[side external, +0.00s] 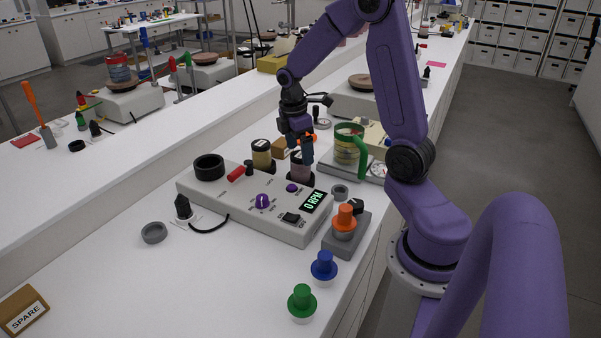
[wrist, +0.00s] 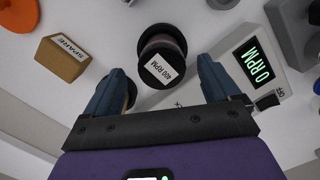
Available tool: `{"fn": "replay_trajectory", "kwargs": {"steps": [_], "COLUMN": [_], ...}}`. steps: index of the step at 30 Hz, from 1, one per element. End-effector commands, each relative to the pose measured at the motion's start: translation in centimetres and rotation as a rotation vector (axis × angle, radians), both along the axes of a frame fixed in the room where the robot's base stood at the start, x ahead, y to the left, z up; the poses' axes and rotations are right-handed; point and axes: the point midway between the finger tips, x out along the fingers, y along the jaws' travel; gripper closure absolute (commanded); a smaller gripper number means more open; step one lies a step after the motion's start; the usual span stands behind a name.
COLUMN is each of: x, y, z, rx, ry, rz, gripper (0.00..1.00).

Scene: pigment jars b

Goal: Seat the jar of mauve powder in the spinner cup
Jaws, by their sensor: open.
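The jar of mauve powder (side external: 300,174) stands upright behind the spinner console, with a dark cap. In the wrist view the jar (wrist: 163,45) shows between and just beyond my two fingers, with a 400 RPM label on its near side. My gripper (side external: 301,152) points down at the jar, its fingers around the jar's top; the wrist view shows the gripper (wrist: 162,68) open, with gaps on both sides. The black spinner cup (side external: 210,167) sits on the far left end of the console (side external: 245,202) and looks empty, though its inside is hard to see.
A jar of yellowish powder (side external: 262,156) stands left of the mauve one. A tan block (wrist: 62,58) marked SPARE is nearby. The console display (side external: 314,202) reads 0 RPM. The bench front left is mostly clear.

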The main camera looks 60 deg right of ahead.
Motion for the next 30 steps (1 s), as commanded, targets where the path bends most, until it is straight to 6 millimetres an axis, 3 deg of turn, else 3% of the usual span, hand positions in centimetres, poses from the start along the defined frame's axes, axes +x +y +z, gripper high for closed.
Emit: {"fn": "replay_trajectory", "kwargs": {"steps": [6,16,22,30], "x": [-0.4,-0.4,-0.3,-0.3], "y": [-0.1,-0.1,-0.1,-0.1], "z": [-2.9,-3.5,-3.5,-3.4], "rx": [0.001,0.0,0.0,0.0], "ry": [0.003,0.0,0.0,0.0], "rz": [0.0,0.0,0.0,0.0], "gripper": [0.1,0.1,0.74,0.74]}}
